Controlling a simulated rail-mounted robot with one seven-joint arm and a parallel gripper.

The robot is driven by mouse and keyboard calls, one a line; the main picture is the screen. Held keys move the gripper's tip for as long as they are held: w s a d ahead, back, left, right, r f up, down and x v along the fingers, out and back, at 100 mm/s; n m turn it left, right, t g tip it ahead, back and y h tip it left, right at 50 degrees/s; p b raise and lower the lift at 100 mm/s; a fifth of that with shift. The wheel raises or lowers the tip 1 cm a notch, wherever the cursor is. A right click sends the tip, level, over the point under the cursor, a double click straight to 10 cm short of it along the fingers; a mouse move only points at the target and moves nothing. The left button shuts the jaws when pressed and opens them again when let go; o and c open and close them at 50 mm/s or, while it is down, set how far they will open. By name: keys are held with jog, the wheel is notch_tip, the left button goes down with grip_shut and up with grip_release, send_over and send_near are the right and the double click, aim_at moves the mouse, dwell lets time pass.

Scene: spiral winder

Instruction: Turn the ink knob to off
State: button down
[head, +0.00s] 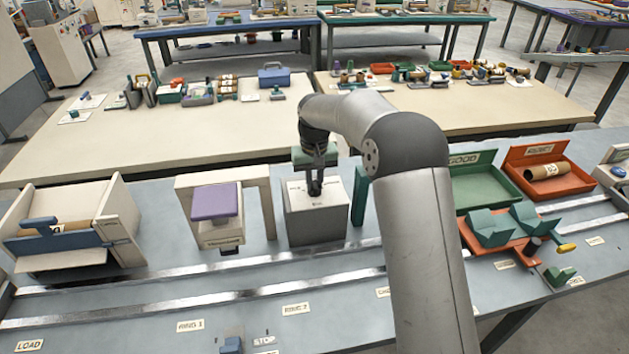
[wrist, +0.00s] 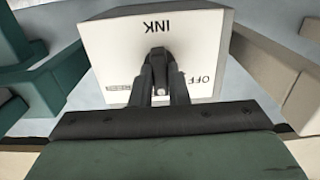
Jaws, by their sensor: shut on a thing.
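The ink box (head: 318,224) is a light grey block in the middle of the bench in the head view. In the wrist view, its white face (wrist: 110,45) appears upside down with the word INK. The word OFF is right of my fingers, and another label at the left is partly hidden. My gripper (head: 316,188) is above the box, pointing down. In the wrist view, its dark fingers (wrist: 160,62) are shut on the small dark ink knob (wrist: 159,72). The fingers cover most of the knob, so its exact pointing direction is hard to tell.
A beige frame with a purple-topped block (head: 215,202) stands left of the box, and a green post (head: 360,195) stands close on its right. A green tray (head: 475,180) and a red tray (head: 545,168) lie further right. Metal rails cross the bench in front.

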aim_at(314, 183)
jog(key=c, duration=1.4)
grip_release()
notch_tip(314, 183, up, 17)
jog(key=shift+r+b, duration=0.2)
jog(key=shift+b, duration=0.2)
